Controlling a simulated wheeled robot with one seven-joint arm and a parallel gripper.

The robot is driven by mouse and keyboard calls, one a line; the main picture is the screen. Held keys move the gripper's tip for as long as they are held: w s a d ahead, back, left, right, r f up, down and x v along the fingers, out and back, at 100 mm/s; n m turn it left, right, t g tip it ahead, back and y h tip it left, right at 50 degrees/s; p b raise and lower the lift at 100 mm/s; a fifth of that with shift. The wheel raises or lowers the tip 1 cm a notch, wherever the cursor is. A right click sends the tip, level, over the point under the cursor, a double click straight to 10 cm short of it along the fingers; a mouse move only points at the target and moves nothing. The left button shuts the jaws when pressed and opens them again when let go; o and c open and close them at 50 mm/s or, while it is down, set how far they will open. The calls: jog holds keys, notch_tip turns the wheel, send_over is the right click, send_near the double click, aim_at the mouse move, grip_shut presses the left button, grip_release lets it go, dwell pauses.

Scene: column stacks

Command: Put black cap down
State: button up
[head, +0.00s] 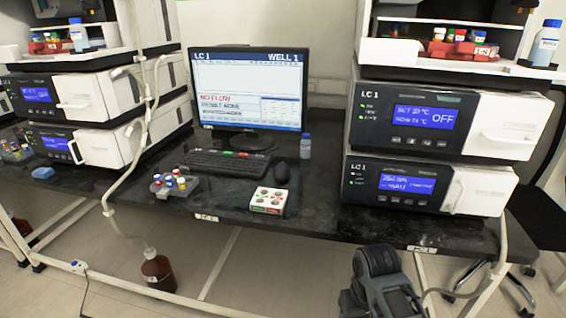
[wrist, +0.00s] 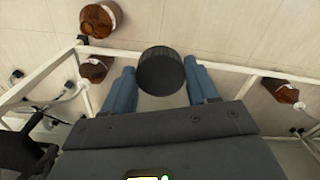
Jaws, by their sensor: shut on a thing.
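The black cap (wrist: 160,72) is round with a ridged side. It sits between the two blue fingers of my gripper (wrist: 161,84) in the wrist view, and the fingers are shut on it. It is held in the air, with floor tiles behind it and nothing seen touching it from below. In the head view my dark arm shows at the bottom right, in front of the bench; I cannot make out the cap there.
The black bench (head: 325,215) carries a monitor (head: 247,85), keyboard, mouse, a grey vial rack (head: 174,187), a white-red box (head: 269,201) and instrument stacks. A tubed brown bottle (head: 158,272) stands on the floor. Brown bottles (wrist: 100,19) also show in the wrist view. Bench front right is clear.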

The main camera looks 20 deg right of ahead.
jog(key=w+a+r+n+p, duration=0.1)
jog(key=a+r+n, duration=0.1)
jog(key=a+r, duration=0.2)
jog(key=a, duration=0.3)
jog(key=shift+w+a+n+p, duration=0.2)
jog(key=shift+a+n+p, duration=0.1)
jog(key=shift+a+p, duration=0.05)
jog(key=shift+d, duration=0.1)
